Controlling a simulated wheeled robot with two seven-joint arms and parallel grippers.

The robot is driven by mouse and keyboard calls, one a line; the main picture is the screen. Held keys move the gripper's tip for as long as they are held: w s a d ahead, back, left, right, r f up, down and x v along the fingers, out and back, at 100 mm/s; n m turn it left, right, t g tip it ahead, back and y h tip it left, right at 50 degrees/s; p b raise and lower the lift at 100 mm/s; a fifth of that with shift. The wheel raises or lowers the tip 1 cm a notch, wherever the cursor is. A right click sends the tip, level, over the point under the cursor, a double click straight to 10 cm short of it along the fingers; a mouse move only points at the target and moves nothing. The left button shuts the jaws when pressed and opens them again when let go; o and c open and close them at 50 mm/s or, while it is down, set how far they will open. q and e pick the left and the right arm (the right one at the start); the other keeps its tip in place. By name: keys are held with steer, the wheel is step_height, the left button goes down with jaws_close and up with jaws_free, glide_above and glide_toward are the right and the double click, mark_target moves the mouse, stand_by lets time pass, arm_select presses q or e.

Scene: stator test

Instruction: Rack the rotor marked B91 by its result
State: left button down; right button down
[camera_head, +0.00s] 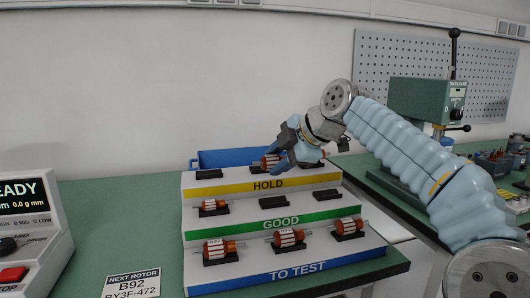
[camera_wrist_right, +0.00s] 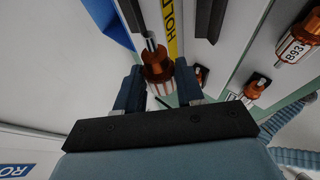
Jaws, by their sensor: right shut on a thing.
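My right gripper (camera_head: 287,150) is shut on a copper-and-white rotor (camera_head: 269,161) at the middle of the rack's top HOLD tier (camera_head: 235,187). Other rotors stand on the GOOD tier (camera_head: 213,206) at left and on the TO TEST tier (camera_head: 288,238). One rotor in the wrist view reads B93 (camera_wrist_right: 296,45). My left gripper is not in view.
Empty black cradles show at HOLD left (camera_head: 209,174) and GOOD middle (camera_head: 273,202). A blue bin (camera_head: 225,157) stands behind the rack. A green press (camera_head: 425,100) stands at right.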

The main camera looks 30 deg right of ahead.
steer(key=shift+w, duration=0.15)
steer(key=shift+f, duration=1.35)
steer(key=shift+f+b, duration=0.5)
steer(key=shift+f, duration=1.05)
steer(key=shift+b, duration=0.35)
